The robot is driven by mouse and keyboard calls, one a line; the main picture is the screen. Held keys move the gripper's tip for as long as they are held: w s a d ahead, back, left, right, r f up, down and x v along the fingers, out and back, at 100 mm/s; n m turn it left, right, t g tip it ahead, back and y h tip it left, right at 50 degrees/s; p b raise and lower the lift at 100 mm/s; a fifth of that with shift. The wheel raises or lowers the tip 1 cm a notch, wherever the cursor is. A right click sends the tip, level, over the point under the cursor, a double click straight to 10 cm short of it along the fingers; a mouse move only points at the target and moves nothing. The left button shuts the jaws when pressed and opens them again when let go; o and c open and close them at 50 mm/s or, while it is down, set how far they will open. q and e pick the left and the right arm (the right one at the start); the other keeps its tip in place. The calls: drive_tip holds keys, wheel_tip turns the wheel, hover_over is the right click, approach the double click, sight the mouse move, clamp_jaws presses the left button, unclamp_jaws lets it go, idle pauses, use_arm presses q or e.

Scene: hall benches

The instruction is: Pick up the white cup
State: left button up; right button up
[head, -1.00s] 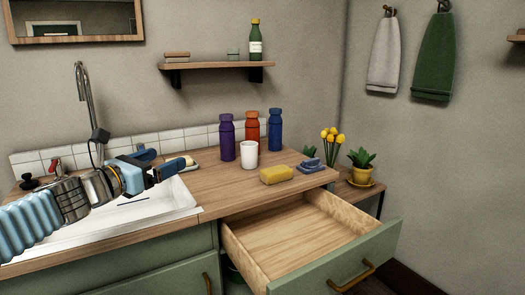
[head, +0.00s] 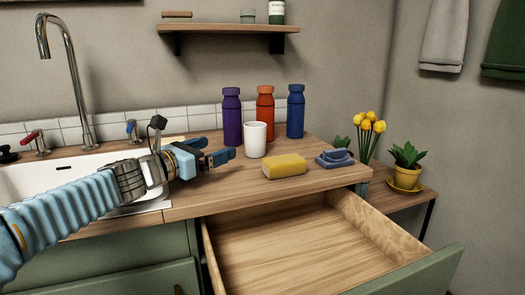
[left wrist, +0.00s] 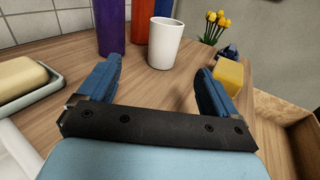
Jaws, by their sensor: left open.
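The white cup (head: 255,140) stands upright on the wooden counter (head: 215,195), in front of the purple and orange bottles. In the left wrist view the white cup (left wrist: 165,43) is ahead of the jaws, beyond the fingertips and roughly between them. My left gripper (head: 226,149) reaches in from the left, just left of the cup and apart from it. Its two blue fingers (left wrist: 158,75) are spread open with nothing between them. My right gripper is not in view.
A purple bottle (head: 232,118), an orange bottle (head: 265,106) and a blue bottle (head: 295,112) stand behind the cup. A yellow sponge (head: 284,166) and folded blue cloth (head: 334,158) lie to the right. An open drawer (head: 290,245) juts out below. A soap dish (left wrist: 35,90) is left of the gripper.

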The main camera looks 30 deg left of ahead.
sight(247, 139)
use_arm(q)
drive_tip(key=shift+w+d+f, duration=0.1)
drive_tip(key=shift+w+f, duration=0.15)
drive_tip(key=shift+f, duration=0.1)
drive_tip(key=w, duration=0.2)
drive_tip(key=w+d, duration=0.1)
drive_tip(key=w, duration=0.5)
drive_tip(key=shift+d, duration=0.25)
drive_tip(key=w, duration=0.1)
drive_tip(key=w+d, duration=0.1)
drive_tip(key=w, duration=0.3)
drive_tip(key=shift+w+d+r, duration=0.1)
drive_tip(key=shift+w+d, duration=0.05)
drive_tip(key=shift+d, duration=0.25)
drive_tip(key=c, duration=1.1)
drive_tip(key=shift+r, duration=0.15)
